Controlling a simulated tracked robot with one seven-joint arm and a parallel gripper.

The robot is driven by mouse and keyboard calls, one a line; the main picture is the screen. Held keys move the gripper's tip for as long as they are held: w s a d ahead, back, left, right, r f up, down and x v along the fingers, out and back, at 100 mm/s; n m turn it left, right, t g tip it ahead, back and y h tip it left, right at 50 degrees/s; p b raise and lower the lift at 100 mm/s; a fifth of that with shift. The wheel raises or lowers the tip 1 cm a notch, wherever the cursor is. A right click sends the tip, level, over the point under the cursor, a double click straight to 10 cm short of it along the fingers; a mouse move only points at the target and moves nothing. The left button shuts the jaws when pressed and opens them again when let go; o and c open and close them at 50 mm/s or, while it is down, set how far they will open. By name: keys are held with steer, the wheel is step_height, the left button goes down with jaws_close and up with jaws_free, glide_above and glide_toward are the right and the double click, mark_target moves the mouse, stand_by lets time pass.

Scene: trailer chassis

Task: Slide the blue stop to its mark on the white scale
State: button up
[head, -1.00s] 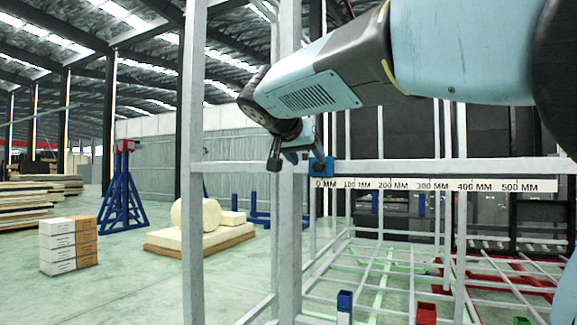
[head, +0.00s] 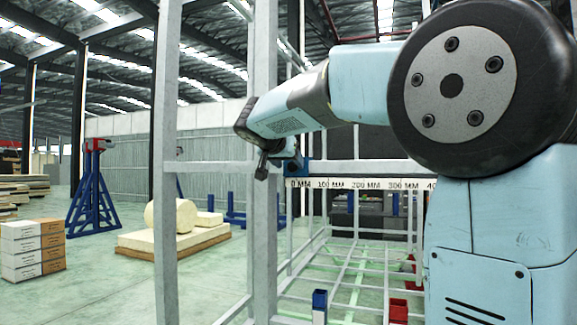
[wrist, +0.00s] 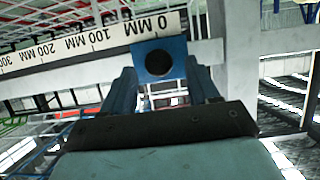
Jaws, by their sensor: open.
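The blue stop (head: 303,170) sits on the grey rail at the 0 MM end of the white scale (head: 345,184). In the wrist view the stop (wrist: 172,46) is a blue block with a dark round face, next to the scale (wrist: 75,47) with its numbers upside down. My gripper (head: 278,166) is open at the stop. In the wrist view its blue fingers (wrist: 160,75) stand on either side of the stop's lower part; I cannot tell whether they touch it. In the head view my arm hides the scale beyond about 400 MM. No separate target mark is discernible.
Grey frame posts (head: 263,130) stand close to my gripper. Blue and red sockets (head: 319,300) are on the chassis below. A blue stand (head: 93,190), cartons (head: 33,248) and a pale block stack (head: 175,240) are on the floor at left.

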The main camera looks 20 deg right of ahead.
steer(key=shift+x, duration=1.15)
jaws_close()
